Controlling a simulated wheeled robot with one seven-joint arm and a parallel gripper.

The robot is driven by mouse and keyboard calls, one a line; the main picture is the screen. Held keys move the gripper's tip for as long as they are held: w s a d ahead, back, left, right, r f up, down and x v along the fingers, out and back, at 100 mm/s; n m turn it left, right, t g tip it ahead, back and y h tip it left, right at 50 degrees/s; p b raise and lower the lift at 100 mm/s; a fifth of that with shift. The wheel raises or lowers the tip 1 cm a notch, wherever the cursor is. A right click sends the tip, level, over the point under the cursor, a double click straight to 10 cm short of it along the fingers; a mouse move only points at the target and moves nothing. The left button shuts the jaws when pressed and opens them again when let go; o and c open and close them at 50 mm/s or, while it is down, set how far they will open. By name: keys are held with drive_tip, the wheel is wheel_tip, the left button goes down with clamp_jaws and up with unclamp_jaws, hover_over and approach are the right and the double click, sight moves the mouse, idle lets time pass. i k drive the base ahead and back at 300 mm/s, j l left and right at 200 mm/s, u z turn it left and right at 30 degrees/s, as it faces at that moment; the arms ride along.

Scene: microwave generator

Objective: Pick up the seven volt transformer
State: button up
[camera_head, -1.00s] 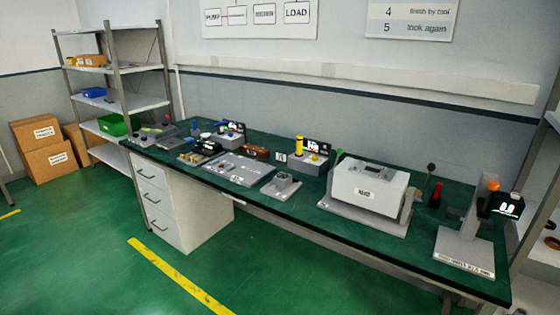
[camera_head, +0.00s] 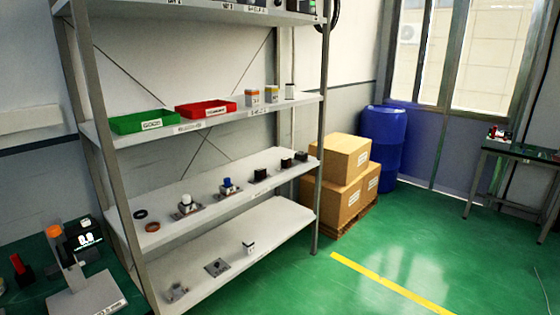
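I cannot tell which thing is the seven volt transformer, as the labels on the small parts are too small to read. On the middle shelf of the metal rack stand a white-topped part (camera_head: 186,204), a blue-topped part (camera_head: 227,186) and several dark blocks (camera_head: 260,174). Two rings, one dark (camera_head: 140,214) and one brownish (camera_head: 152,227), lie at that shelf's left end. The bottom shelf holds a grey part (camera_head: 177,291), a flat dark plate part (camera_head: 217,267) and a small white block (camera_head: 248,247). My gripper is not in view.
The rack's upper shelf (camera_head: 235,117) holds a green bin (camera_head: 142,123), a red bin (camera_head: 205,109) and small labelled boxes. A green-topped bench (camera_head: 30,295) stands left. Cartons (camera_head: 340,155) and a blue barrel (camera_head: 384,140) stand right. Green floor (camera_head: 440,235) is open in front.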

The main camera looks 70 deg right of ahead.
sight(286, 162)
drive_tip(key=i+l+z, duration=0.2)
drive_tip(key=l+z, duration=0.25)
drive_tip(key=i+l+z, duration=0.3)
drive_tip(key=l+z, duration=0.15)
drive_tip(key=l, duration=0.2)
drive_tip(key=i+l+z, duration=0.7)
drive_tip(key=z, duration=0.2)
drive_tip(key=i+l+z, duration=0.15)
drive_tip(key=i+z, duration=0.35)
drive_tip(key=k, duration=0.05)
